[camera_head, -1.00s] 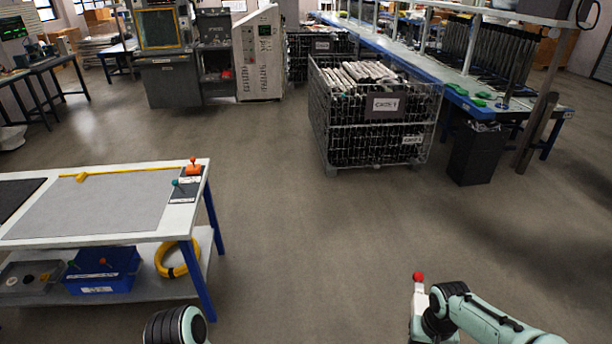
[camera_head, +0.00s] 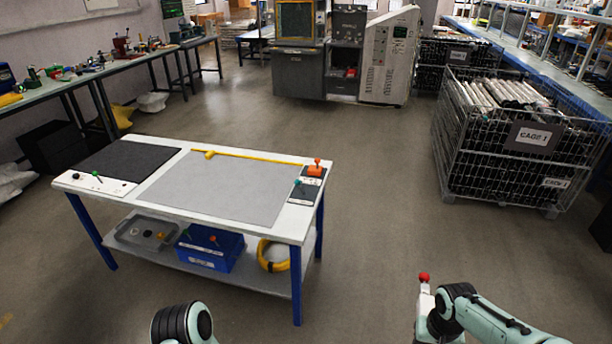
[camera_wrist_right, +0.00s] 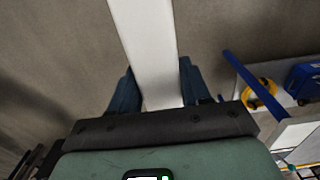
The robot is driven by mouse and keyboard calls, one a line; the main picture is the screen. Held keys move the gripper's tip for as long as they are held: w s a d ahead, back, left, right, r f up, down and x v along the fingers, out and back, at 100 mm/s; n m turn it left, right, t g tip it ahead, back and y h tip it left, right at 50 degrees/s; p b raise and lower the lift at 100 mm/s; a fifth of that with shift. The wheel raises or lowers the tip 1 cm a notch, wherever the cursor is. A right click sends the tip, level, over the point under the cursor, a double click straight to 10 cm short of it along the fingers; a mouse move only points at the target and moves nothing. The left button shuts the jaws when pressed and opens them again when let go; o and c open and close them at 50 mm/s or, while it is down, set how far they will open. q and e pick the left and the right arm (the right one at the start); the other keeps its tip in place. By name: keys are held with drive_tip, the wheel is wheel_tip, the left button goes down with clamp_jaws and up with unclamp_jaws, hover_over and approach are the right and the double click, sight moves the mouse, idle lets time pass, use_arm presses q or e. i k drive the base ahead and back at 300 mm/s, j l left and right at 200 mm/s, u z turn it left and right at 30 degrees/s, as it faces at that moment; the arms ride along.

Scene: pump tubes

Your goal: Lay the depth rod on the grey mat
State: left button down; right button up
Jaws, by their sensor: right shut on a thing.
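The depth rod, as I take it, is a white bar with a red ball at its end (camera_head: 424,279). My right gripper (camera_wrist_right: 158,84) is shut on it; in the right wrist view the white bar (camera_wrist_right: 144,40) runs between the two fingers, above the floor. The right arm is at the bottom right of the head view, clear of the table. The grey mat (camera_head: 215,188) lies in the middle of the white table top, left of and beyond that arm. Only a dark part of my left arm shows at the bottom; its gripper is out of view.
A yellow strip with a wider head (camera_head: 209,154) lies along the mat's back edge. A black mat (camera_head: 128,160) lies left, an orange-knobbed piece (camera_head: 315,170) right. The lower shelf (camera_head: 150,258) holds a blue bin (camera_head: 205,262) and a yellow coil. A wire cage (camera_head: 515,150) stands right.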

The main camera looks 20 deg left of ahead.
sight(228, 177)
drive_tip(key=i+j+u, duration=0.15)
drive_tip(key=u, duration=0.2)
drive_tip(key=i+j+u, duration=0.15)
drive_tip(key=u, duration=0.25)
drive_tip(key=i+j+u, duration=0.2)
drive_tip(key=u, duration=0.15)
drive_tip(key=i+j+u, duration=0.2)
drive_tip(key=u, duration=0.2)
drive_tip(key=i+u, duration=0.4)
drive_tip(key=i+j+u, duration=0.1)
drive_tip(key=i+u, duration=0.25)
drive_tip(key=i+j, duration=0.1)
drive_tip(key=i, duration=0.45)
drive_tip(key=i+j+z, duration=0.15)
drive_tip(key=i, duration=0.45)
drive_tip(key=i+l+z, duration=0.1)
drive_tip(key=i+z, duration=0.15)
drive_tip(key=z, duration=0.15)
drive_tip(key=i+z, duration=0.25)
drive_tip(key=z, duration=0.2)
drive_tip(key=i+z, duration=0.25)
drive_tip(key=z, duration=0.15)
drive_tip(key=i+z, duration=0.25)
drive_tip(key=i, duration=0.15)
